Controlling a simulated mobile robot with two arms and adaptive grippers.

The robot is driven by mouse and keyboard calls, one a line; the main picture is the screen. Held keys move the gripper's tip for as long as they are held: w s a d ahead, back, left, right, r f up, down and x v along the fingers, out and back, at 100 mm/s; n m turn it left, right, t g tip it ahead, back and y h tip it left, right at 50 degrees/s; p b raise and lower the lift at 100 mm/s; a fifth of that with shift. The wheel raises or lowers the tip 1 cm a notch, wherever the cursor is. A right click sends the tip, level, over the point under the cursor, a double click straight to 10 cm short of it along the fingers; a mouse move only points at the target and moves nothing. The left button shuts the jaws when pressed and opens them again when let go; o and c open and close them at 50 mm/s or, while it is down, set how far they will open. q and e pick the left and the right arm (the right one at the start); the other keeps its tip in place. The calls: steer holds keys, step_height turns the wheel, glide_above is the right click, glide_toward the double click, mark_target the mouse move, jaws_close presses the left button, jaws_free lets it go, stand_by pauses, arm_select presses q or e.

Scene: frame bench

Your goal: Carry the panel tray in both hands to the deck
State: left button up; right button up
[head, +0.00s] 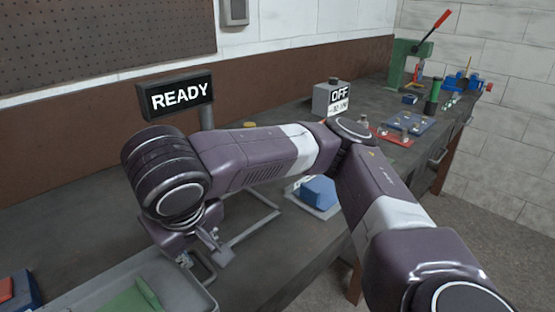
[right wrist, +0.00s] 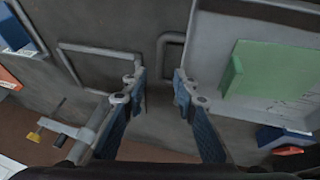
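The panel tray (head: 188,293) is a shallow grey tray at the lower left of the head view, cut off by the bottom edge. A green panel (head: 132,300) lies in it; tray (right wrist: 205,50) and panel (right wrist: 270,72) also show in the right wrist view. My right gripper (head: 208,250) is beside the tray's right end. In the right wrist view its fingers (right wrist: 160,90) are apart with nothing between them. A tray handle loop (right wrist: 164,48) lies just beyond the fingertips. My left gripper is out of view. I cannot tell which thing is the deck.
A grey bar frame (head: 257,229) lies right of the gripper. A blue block (head: 319,191) on a pale plate is farther right, partly behind my arm. Blue and red items (head: 22,291) sit left of the tray.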

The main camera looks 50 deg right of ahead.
steer(key=v, duration=0.5)
steer(key=shift+s+a+r, duration=0.1)
steer(key=shift+s+r, duration=0.05)
steer(key=shift+r, duration=0.2)
stand_by(0.4)
